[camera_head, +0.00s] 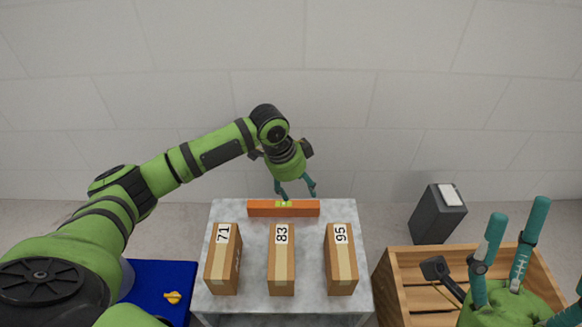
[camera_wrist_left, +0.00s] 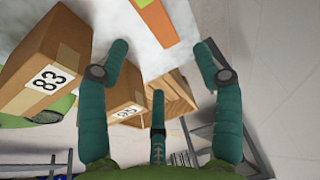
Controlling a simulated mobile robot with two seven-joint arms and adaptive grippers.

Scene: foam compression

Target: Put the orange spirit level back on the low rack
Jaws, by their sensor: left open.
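The orange spirit level (camera_head: 265,208) lies along the back edge of a marble-topped table (camera_head: 310,262), behind three boxes. It has a green vial in its middle. My left gripper (camera_head: 296,197) is at its back side, right of its middle, with fingers spread and nothing between them. In the left wrist view the spirit level (camera_wrist_left: 158,25) shows at the top, beyond the spread fingers of my left gripper (camera_wrist_left: 160,62). My right gripper (camera_head: 516,232) is at the lower right with fingers apart and empty. I cannot make out the low rack for certain.
Cardboard boxes marked 71 (camera_head: 222,262), 83 (camera_head: 281,264) and 95 (camera_head: 341,262) stand on the table. A wooden crate (camera_head: 393,262) is to the right, with a dark grey bin (camera_head: 437,216) behind it. A blue surface (camera_head: 150,275) with a yellow item is left.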

